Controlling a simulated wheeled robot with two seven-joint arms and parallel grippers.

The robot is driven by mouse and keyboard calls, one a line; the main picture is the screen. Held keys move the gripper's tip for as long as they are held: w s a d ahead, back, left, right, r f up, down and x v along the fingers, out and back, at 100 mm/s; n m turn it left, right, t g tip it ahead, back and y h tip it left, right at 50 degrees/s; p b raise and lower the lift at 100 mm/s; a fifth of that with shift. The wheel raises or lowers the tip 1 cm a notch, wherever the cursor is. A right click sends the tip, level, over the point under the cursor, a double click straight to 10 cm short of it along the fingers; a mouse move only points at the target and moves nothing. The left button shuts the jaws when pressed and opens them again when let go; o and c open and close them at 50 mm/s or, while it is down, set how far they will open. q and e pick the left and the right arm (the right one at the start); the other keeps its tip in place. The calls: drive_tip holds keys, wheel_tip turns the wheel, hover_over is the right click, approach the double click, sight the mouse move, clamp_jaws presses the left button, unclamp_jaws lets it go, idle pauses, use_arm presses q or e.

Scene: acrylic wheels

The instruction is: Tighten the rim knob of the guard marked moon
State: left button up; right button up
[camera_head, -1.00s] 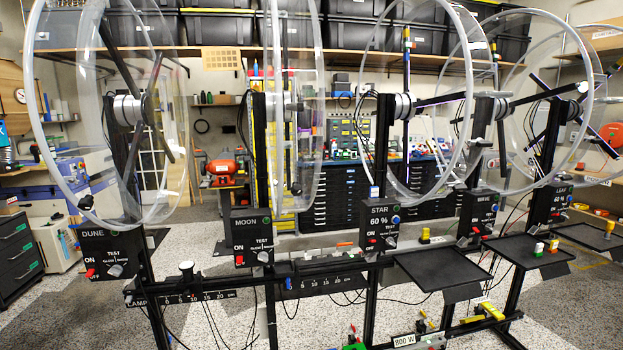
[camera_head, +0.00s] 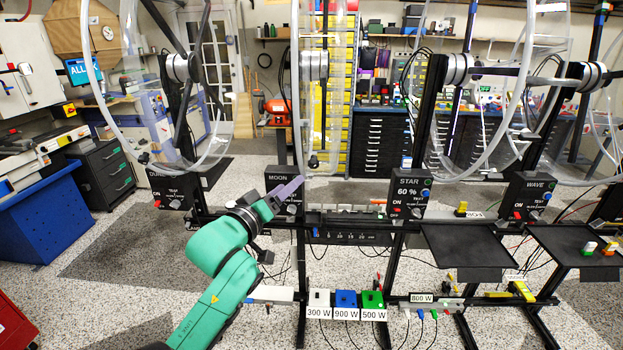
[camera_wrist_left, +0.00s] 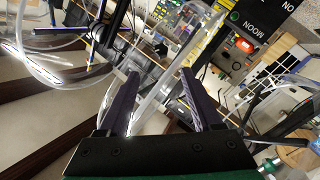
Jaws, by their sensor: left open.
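The moon guard (camera_head: 294,95) is a clear wheel guard seen nearly edge-on above the black box marked MOON (camera_head: 282,181). A small black rim knob (camera_head: 313,160) sits low on this guard. My left gripper (camera_head: 297,185) is in front of the MOON box, below and slightly left of the knob, and apart from it. In the left wrist view the two dark purple fingers (camera_wrist_left: 160,80) are apart. A clear rim or tube shows between them, and the MOON box (camera_wrist_left: 258,32) appears tilted at upper right. I cannot surely pick out the knob there. My right gripper is not in view.
The dune guard (camera_head: 89,75) stands left and the STAR box (camera_head: 408,195) right. A rail with a scale (camera_head: 345,238) runs below. Black trays (camera_head: 465,243) stand at right, and labelled power blocks (camera_head: 346,300) lie low in front.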

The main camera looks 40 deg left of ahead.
sight(311, 166)
use_arm(q)
drive_tip(key=b+x, duration=0.1)
drive_tip(key=x, duration=1.1)
drive_tip(key=shift+w+a, duration=0.15)
drive_tip(key=shift+a, duration=0.05)
drive_tip(key=shift+c, duration=0.6)
clamp_jaws()
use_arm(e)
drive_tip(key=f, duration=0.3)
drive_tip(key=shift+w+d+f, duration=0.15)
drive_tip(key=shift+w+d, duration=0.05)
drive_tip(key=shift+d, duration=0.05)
